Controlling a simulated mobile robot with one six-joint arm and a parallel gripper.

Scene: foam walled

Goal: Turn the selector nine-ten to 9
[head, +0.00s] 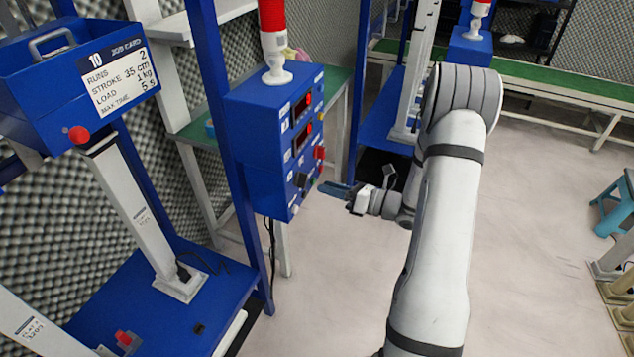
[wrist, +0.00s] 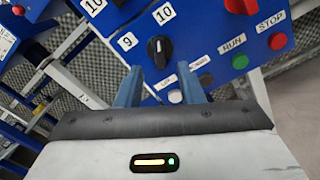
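The nine-ten selector is a black knob (wrist: 159,50) on a blue panel in the wrist view. A white label 9 (wrist: 127,41) is to its left and a white label 10 (wrist: 163,14) is above it. The knob's white mark appears to point up, toward the 10. My gripper (wrist: 158,70) has its two blue fingers apart, with nothing between them. The knob shows just beyond the fingertips, between them in the picture; contact is not visible. In the head view my gripper (head: 325,188) is at the lower right of the blue control box (head: 260,140).
The panel also holds a red button (wrist: 278,41), a green button (wrist: 240,62) and a white button (wrist: 175,96). A red-topped lamp (head: 273,40) stands on the box. A blue post (head: 225,120) stands left of it. Floor below my gripper is clear.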

